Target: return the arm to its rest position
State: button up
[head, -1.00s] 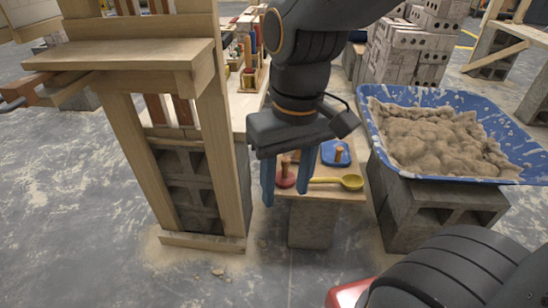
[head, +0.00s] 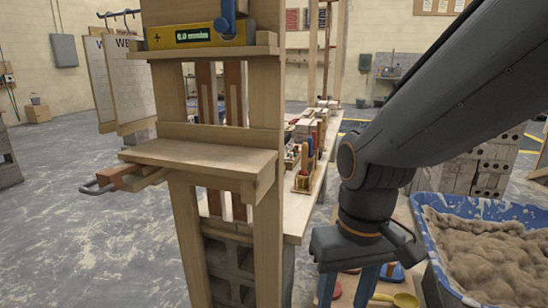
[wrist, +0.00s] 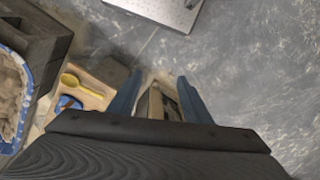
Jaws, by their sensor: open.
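My gripper (head: 347,287) points down at the lower middle of the head view, with my dark arm reaching in from the upper right. Its two blue fingers are apart with nothing between them. The fingertips are cut off by the bottom edge of the head view. In the wrist view my gripper (wrist: 158,95) also shows open and empty, with a wooden-framed block structure and floor beyond it.
A wooden stand (head: 210,160) with a shelf is just left of my gripper. A blue tub (head: 440,262) of mortar is to the right. A yellow spoon (head: 402,299) lies on a low board below. Open floor (head: 80,220) lies at the left.

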jog(key=d+r+m+p, duration=0.2)
jog(key=d+r+p, duration=0.6)
jog(key=p, duration=0.6)
jog(key=shift+s+h, duration=0.2)
jog(key=shift+h, duration=0.1)
